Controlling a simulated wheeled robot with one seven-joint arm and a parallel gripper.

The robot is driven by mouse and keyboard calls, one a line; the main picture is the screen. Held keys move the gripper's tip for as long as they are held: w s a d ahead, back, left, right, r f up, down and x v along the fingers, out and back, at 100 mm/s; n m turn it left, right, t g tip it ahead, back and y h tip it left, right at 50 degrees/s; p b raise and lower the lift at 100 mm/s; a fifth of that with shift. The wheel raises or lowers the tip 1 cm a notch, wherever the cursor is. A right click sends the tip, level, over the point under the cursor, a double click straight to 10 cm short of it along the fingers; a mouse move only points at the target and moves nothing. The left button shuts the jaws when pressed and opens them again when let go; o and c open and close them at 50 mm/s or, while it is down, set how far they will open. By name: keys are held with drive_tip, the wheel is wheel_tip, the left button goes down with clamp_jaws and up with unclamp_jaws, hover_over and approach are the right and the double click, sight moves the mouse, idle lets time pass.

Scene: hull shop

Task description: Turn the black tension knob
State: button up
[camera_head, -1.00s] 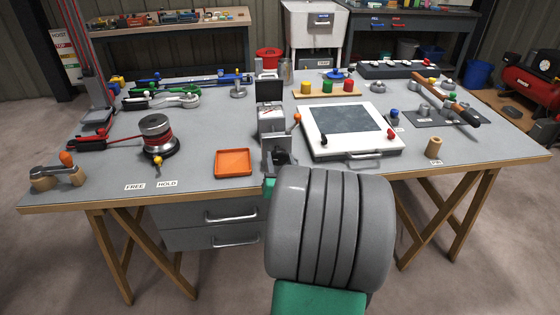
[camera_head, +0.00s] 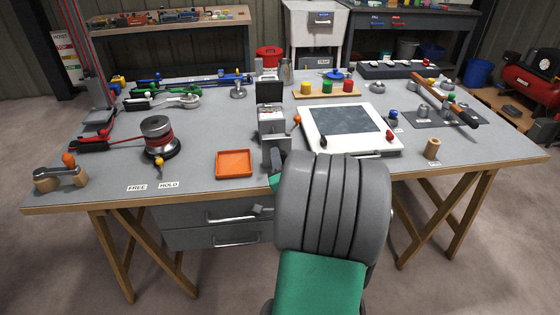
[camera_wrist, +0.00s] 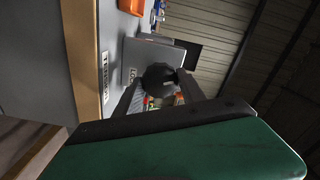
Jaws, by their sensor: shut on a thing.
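The black tension knob (camera_wrist: 158,73) is round and dark, with a pale mark on its face. It shows in the wrist view in front of a grey housing (camera_wrist: 140,58). My gripper (camera_wrist: 160,86) has one finger on each side of the knob and is shut on it. In the head view the grey device (camera_head: 271,122) stands at the middle of the bench's front edge. My large grey and green arm hides its lower right part there. The knob and my fingertips cannot be made out in the head view.
An orange tray (camera_head: 234,164) lies just left of the device. A white-framed panel (camera_head: 315,118) lies to its right, with an orange-tipped lever (camera_head: 297,120) between. Drawers (camera_head: 207,239) hang below the bench edge.

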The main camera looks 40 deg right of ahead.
drive_tip(key=shift+m, duration=1.3)
drive_tip(key=o, duration=1.4)
drive_tip(key=shift+c, duration=0.2)
drive_tip(key=b+v, duration=0.2)
drive_tip(key=v, duration=0.5)
drive_tip(key=shift+s+a, duration=0.2)
drive_tip(key=shift+s, duration=0.15)
